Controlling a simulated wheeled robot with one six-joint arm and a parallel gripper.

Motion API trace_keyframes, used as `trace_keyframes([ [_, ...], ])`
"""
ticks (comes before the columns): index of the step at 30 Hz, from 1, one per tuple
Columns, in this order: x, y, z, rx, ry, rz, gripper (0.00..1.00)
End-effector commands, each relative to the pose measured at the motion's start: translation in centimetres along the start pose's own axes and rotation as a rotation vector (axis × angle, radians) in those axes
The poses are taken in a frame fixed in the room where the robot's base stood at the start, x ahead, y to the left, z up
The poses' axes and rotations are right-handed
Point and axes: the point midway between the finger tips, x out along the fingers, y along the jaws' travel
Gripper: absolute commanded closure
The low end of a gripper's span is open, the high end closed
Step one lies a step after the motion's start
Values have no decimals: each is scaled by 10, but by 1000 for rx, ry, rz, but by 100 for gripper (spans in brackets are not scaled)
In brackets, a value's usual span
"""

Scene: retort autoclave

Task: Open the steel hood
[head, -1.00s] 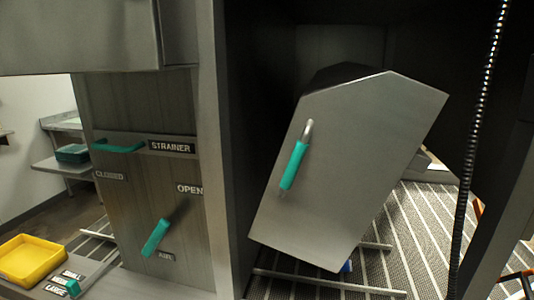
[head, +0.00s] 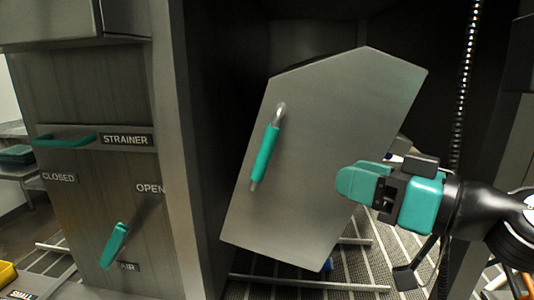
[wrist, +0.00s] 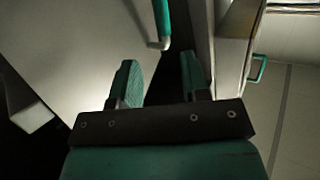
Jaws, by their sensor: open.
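The steel hood (head: 320,120) is a grey angled panel inside the dark cabinet, standing tilted in the head view. Its teal bar handle (head: 265,155) is on the panel's left part. My gripper (head: 352,182) is in front of the hood's lower right part, to the right of the handle and apart from it. In the wrist view the gripper (wrist: 160,82) has its two teal fingers spread with nothing between them. The handle's end (wrist: 161,25) shows just ahead of the fingertips, and the pale hood face (wrist: 80,55) is at left.
A post (head: 175,130) stands left of the hood. Left of it is a panel with a teal strainer handle (head: 65,140) and a teal air lever (head: 115,243) between OPEN and CLOSED labels. A dark coiled cable (head: 462,100) hangs at right. Slatted flooring (head: 300,292) lies below.

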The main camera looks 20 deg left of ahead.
Motion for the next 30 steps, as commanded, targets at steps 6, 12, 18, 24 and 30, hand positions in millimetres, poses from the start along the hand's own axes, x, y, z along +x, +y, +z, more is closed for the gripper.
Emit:
trace_keyframes([
  [6,43,-3,-6,2,-5,-5,58],
  [12,89,-2,-6,1,-5,-3,58],
  [18,130,-2,-6,1,-4,-1,58],
  [24,156,-1,-2,1,-4,0,58],
  [30,162,0,0,0,-3,1,58],
])
